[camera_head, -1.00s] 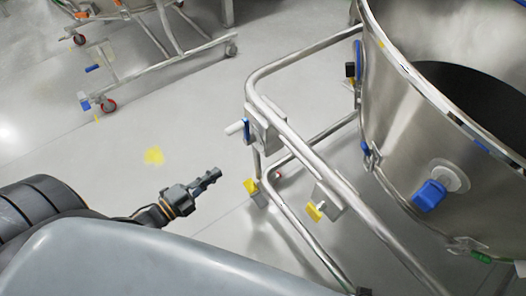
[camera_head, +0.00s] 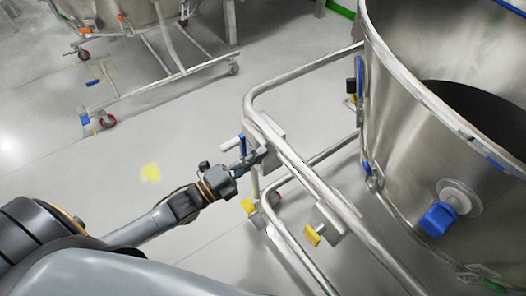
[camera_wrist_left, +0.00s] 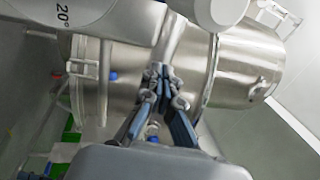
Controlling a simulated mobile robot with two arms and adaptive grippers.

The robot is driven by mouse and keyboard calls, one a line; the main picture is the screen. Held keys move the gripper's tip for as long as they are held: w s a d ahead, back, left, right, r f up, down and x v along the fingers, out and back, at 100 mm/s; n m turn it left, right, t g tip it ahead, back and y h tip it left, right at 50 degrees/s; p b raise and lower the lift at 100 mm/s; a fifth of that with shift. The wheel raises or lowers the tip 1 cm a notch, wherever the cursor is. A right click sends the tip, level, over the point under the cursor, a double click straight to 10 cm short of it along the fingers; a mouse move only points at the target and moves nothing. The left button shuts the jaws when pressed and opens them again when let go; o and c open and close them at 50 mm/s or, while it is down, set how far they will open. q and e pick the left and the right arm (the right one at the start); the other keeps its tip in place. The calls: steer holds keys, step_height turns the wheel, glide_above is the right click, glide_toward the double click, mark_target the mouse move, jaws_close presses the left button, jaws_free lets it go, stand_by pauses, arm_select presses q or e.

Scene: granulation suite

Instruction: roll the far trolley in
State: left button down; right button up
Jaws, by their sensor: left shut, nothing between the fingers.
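A steel trolley with a large round bowl (camera_head: 405,120) stands at the right in the head view. Its tubular frame (camera_head: 300,172) curves around on the bowl's left side. My left gripper (camera_head: 252,158) is shut and empty, close beside the frame's corner bracket; I cannot tell whether it touches. In the left wrist view the shut fingers (camera_wrist_left: 165,78) lie in front of a steel vessel (camera_wrist_left: 235,70). Another wheeled steel trolley (camera_head: 165,75) stands farther away at the upper left, with red-hubbed castors. My right gripper is out of view.
Blue (camera_head: 438,218) and yellow (camera_head: 313,234) fittings stick out from the near bowl and frame. The floor between the two trolleys is clear.

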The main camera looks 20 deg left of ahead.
arm_select(q)
steer(key=shift+x, duration=0.9)
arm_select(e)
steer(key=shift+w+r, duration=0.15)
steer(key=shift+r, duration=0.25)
